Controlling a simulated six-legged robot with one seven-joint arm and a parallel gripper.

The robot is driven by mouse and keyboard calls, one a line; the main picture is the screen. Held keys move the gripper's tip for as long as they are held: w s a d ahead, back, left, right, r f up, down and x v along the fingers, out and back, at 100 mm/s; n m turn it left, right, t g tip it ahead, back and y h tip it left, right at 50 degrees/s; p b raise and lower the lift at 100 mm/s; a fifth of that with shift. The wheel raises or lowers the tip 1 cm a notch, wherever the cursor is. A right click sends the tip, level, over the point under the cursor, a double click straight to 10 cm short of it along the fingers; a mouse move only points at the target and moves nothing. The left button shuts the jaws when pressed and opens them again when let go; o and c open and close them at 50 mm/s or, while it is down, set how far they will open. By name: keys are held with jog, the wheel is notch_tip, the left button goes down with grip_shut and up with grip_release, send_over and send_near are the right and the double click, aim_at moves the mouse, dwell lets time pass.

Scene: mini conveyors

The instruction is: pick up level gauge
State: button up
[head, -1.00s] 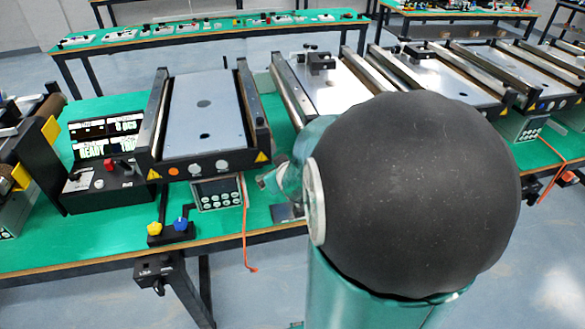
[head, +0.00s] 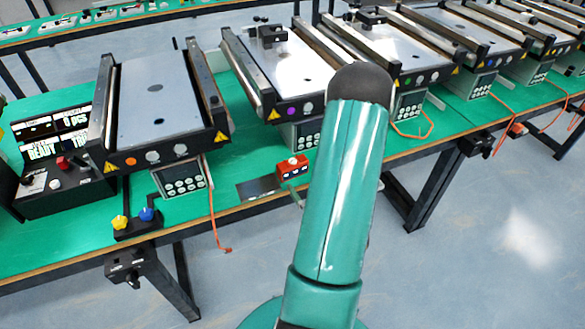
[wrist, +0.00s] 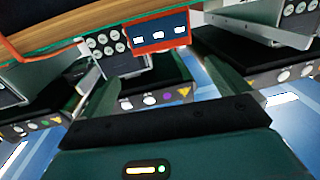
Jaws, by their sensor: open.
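A small red box-shaped device (head: 292,168) with a dark blue face and small white marks stands near the front edge of the green table, left of my arm; I take it as the level gauge. It also shows in the wrist view as a red block (wrist: 160,38) at the top centre, with white marks on its blue face. My gripper (wrist: 158,72) is open, its two fingers spread to the left and right below the block. I cannot tell whether a finger touches it. In the head view my arm hides most of the gripper.
Several mini conveyors stand in a row on the green table (head: 60,245), one (head: 160,105) left of the device and one (head: 290,70) behind it. A dark flat plate (head: 257,189) lies beside the device. Yellow and blue knobs (head: 133,218) sit at the front left. Orange cables hang over the edge.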

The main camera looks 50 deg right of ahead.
aim_at(295, 163)
jog(key=x, duration=0.7)
jog(key=shift+x, duration=2.8)
jog(key=shift+a+f, duration=0.1)
jog(key=shift+f, duration=0.1)
jog(key=c, duration=0.9)
